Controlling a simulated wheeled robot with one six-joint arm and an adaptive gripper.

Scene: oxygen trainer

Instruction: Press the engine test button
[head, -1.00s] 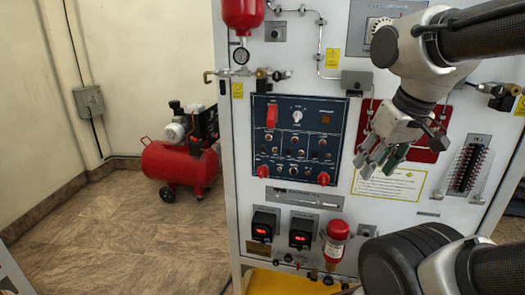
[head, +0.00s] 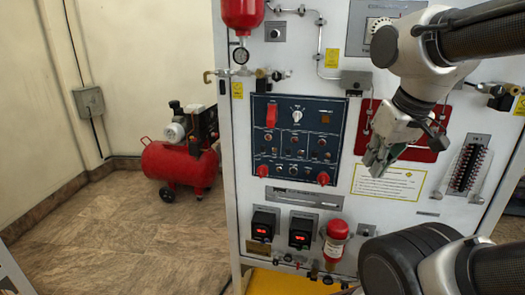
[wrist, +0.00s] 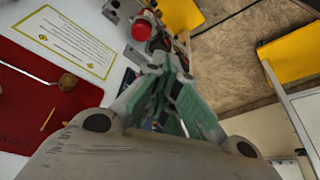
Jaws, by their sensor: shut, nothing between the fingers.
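A dark blue control panel (head: 262,138) with several small buttons, knobs and a red switch guard (head: 272,116) is on the front of the white trainer. Its labels are too small to read, so I cannot tell which control is the engine test button. My gripper (head: 372,168) is shut and empty, right of the blue panel, in front of the trainer near a white notice (head: 405,185). In the wrist view my gripper's green-padded fingers (wrist: 160,62) are together, pointing toward the top of the picture. The blue panel is largely hidden there.
A red plate (head: 425,150) is behind my wrist. A red cylinder (head: 336,240) projects from the trainer below, beside two red-lit displays (head: 265,222). A red compressor (head: 180,165) stands on the floor at left.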

